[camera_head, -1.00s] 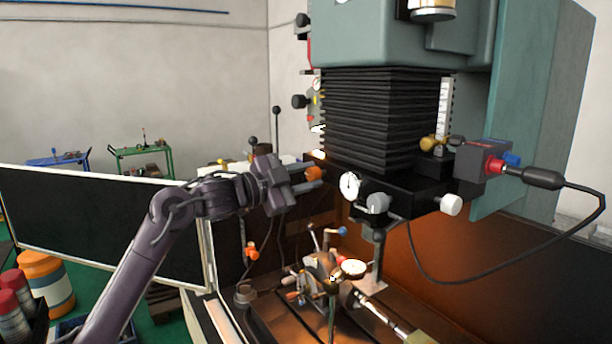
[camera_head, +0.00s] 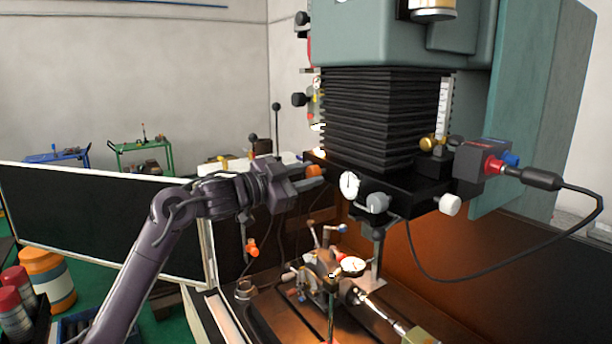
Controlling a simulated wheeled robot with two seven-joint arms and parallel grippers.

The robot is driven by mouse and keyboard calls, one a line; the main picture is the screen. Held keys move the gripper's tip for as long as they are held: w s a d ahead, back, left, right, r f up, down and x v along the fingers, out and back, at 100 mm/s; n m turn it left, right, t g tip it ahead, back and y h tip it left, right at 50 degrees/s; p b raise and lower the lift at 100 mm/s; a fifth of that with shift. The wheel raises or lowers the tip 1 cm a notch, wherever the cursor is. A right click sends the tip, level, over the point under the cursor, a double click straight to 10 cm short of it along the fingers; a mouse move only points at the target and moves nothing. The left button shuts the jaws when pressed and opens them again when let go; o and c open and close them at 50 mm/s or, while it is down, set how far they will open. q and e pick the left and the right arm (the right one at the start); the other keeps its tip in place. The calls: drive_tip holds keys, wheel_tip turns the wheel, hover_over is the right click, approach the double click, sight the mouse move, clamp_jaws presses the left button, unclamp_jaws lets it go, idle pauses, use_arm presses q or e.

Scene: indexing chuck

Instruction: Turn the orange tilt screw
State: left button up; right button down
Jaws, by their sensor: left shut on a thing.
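The orange tilt screw (camera_head: 315,170) is a small orange knob at the left side of the black machine head (camera_head: 420,195). My left gripper (camera_head: 318,178) comes in from the left, its jaws pointing right. Its fingers are closed on the orange screw, which shows between and just above them; the exact contact is partly hidden. My right gripper is out of view.
A dial gauge (camera_head: 349,185) and grey knob (camera_head: 377,202) are on the head's front. Below stand the indexing chuck fixture (camera_head: 322,270) and another dial (camera_head: 353,265). A cable (camera_head: 490,280) hangs at right. A dark panel (camera_head: 100,225) stands at left.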

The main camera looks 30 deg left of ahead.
use_arm(q)
drive_tip(key=shift+f, duration=0.1)
drive_tip(key=o, duration=1)
drive_tip(key=shift+c, duration=0.2)
drive_tip(key=shift+s, duration=0.1)
drive_tip(key=shift+s+a+f+b, duration=0.1)
drive_tip(key=shift+s+a+b, duration=0.1)
drive_tip(key=shift+b, duration=0.15)
drive_tip(key=b+v, duration=0.3)
drive_tip(key=v, duration=0.4)
drive_tip(key=shift+b, duration=0.4)
drive_tip(key=shift+s, duration=0.1)
